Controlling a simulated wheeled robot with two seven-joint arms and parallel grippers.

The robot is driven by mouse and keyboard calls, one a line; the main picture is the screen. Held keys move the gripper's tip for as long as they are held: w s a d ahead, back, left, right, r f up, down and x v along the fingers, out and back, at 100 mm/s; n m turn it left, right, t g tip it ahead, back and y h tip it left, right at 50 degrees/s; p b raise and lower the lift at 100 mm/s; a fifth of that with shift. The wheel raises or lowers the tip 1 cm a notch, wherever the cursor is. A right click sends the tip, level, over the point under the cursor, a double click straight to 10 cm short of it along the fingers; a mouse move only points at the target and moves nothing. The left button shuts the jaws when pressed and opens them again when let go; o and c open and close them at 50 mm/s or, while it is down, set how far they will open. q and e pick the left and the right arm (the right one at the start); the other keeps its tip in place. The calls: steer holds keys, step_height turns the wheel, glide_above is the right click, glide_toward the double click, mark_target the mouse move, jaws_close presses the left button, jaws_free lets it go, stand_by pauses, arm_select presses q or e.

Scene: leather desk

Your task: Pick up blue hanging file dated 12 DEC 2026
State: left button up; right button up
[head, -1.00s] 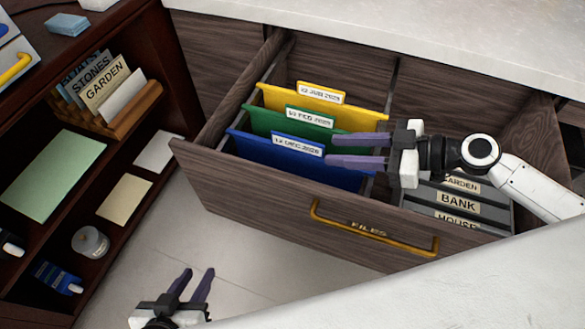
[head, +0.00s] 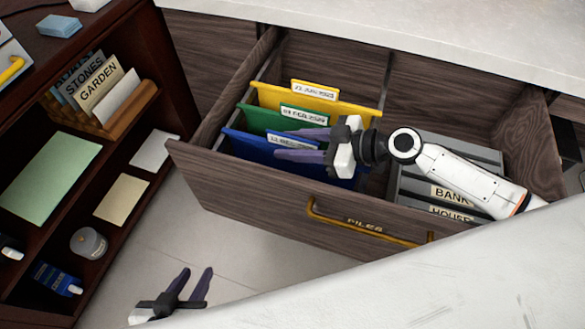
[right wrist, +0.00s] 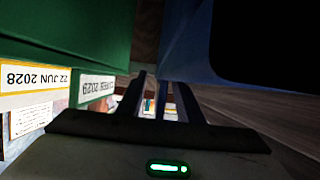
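The blue hanging file (head: 244,150) hangs at the front of the open drawer, in front of a green file (head: 256,120) and a yellow file (head: 270,98). Its white label is partly hidden by my right gripper (head: 282,144), whose two fingers are apart and reach left over the blue file's top edge. In the right wrist view the fingers (right wrist: 160,102) show a gap, with the green file (right wrist: 80,35) at left and the blue file (right wrist: 188,50) at right. My left gripper (head: 194,275) is open and empty, low above the floor.
The wooden drawer (head: 265,208) has a brass handle (head: 365,226) and grey dividers (head: 445,196) marked BANK and HOUSE at right. A dark shelf (head: 150,60) with cards, a jar and a blue tube stands at left. A pale counter (head: 420,40) lies behind.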

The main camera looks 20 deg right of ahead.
jaws_close()
stand_by(1.4)
